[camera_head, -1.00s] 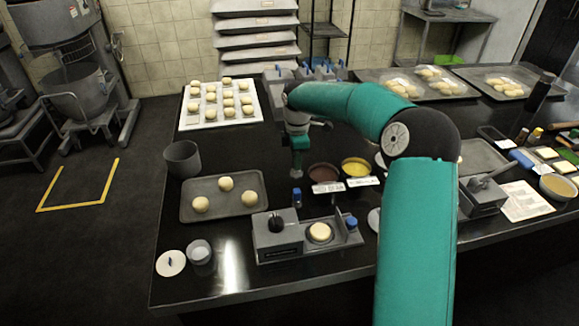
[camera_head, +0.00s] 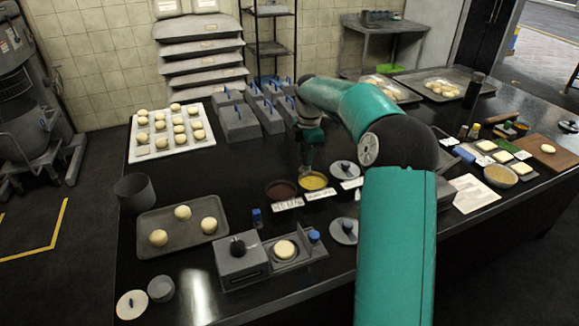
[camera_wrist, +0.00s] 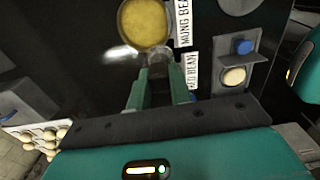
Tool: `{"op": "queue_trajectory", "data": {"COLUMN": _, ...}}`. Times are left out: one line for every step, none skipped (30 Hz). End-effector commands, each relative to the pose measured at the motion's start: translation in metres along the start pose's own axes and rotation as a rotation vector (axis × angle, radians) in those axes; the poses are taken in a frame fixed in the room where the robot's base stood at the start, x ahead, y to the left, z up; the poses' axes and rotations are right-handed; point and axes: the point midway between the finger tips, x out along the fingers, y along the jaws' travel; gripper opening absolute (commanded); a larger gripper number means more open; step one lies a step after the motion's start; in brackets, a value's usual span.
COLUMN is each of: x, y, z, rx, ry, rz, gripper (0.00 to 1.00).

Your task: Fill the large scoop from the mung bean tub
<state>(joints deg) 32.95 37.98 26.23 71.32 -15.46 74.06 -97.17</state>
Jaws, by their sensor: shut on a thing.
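The mung bean tub (camera_head: 313,182) is round with yellow filling, behind its white label. In the wrist view the tub (camera_wrist: 143,22) lies just beyond my fingertips, near the "MUNG BEAN" label (camera_wrist: 184,20). My gripper (camera_head: 305,165) points down at the tub's back edge. In the wrist view its green fingers (camera_wrist: 157,75) are shut on a small grey piece (camera_wrist: 158,57), which looks like the large scoop's handle. The scoop's bowl cannot be made out, so I cannot tell whether it holds filling.
The dark red bean tub (camera_head: 280,190) stands left of the mung bean tub. In front are a scale (camera_head: 268,258) with a dough ball and a dough tray (camera_head: 183,228). Grey lidded containers (camera_head: 240,122) stand behind.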

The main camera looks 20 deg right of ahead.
Motion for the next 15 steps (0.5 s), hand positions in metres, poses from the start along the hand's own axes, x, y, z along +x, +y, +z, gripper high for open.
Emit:
{"op": "queue_trajectory", "data": {"x": 0.004, "y": 0.007, "z": 0.012, "rx": 0.001, "ry": -0.002, "rz": -0.002, "gripper": 0.01}}
{"op": "queue_trajectory", "data": {"x": 0.005, "y": 0.011, "z": 0.018, "rx": 0.000, "ry": -0.005, "rz": -0.002, "gripper": 0.01}}
{"op": "queue_trajectory", "data": {"x": 0.007, "y": 0.014, "z": 0.025, "rx": -0.002, "ry": -0.008, "rz": -0.003, "gripper": 0.01}}
{"op": "queue_trajectory", "data": {"x": 0.008, "y": 0.016, "z": 0.029, "rx": -0.003, "ry": -0.010, "rz": -0.004, "gripper": 0.01}}
{"op": "queue_trajectory", "data": {"x": 0.008, "y": 0.018, "z": 0.032, "rx": -0.004, "ry": -0.012, "rz": -0.004, "gripper": 0.01}}
{"op": "queue_trajectory", "data": {"x": 0.009, "y": 0.019, "z": 0.035, "rx": -0.005, "ry": -0.013, "rz": -0.006, "gripper": 0.01}}
{"op": "queue_trajectory", "data": {"x": 0.010, "y": 0.020, "z": 0.037, "rx": -0.005, "ry": -0.015, "rz": -0.006, "gripper": 0.01}}
{"op": "queue_trajectory", "data": {"x": 0.011, "y": 0.020, "z": 0.038, "rx": -0.006, "ry": -0.015, "rz": -0.006, "gripper": 0.01}}
{"op": "queue_trajectory", "data": {"x": 0.012, "y": 0.020, "z": 0.039, "rx": -0.006, "ry": -0.016, "rz": -0.007, "gripper": 0.01}}
{"op": "queue_trajectory", "data": {"x": 0.013, "y": 0.020, "z": 0.039, "rx": -0.006, "ry": -0.016, "rz": -0.007, "gripper": 0.01}}
{"op": "queue_trajectory", "data": {"x": 0.015, "y": 0.020, "z": 0.039, "rx": -0.006, "ry": -0.016, "rz": -0.007, "gripper": 0.01}}
{"op": "queue_trajectory", "data": {"x": 0.018, "y": 0.020, "z": 0.039, "rx": -0.006, "ry": -0.016, "rz": -0.007, "gripper": 0.01}}
{"op": "queue_trajectory", "data": {"x": 0.020, "y": 0.020, "z": 0.039, "rx": -0.006, "ry": -0.016, "rz": -0.007, "gripper": 0.01}}
{"op": "queue_trajectory", "data": {"x": 0.023, "y": 0.020, "z": 0.039, "rx": -0.006, "ry": -0.016, "rz": -0.007, "gripper": 0.01}}
{"op": "queue_trajectory", "data": {"x": 0.027, "y": 0.020, "z": 0.039, "rx": -0.006, "ry": -0.016, "rz": -0.008, "gripper": 0.01}}
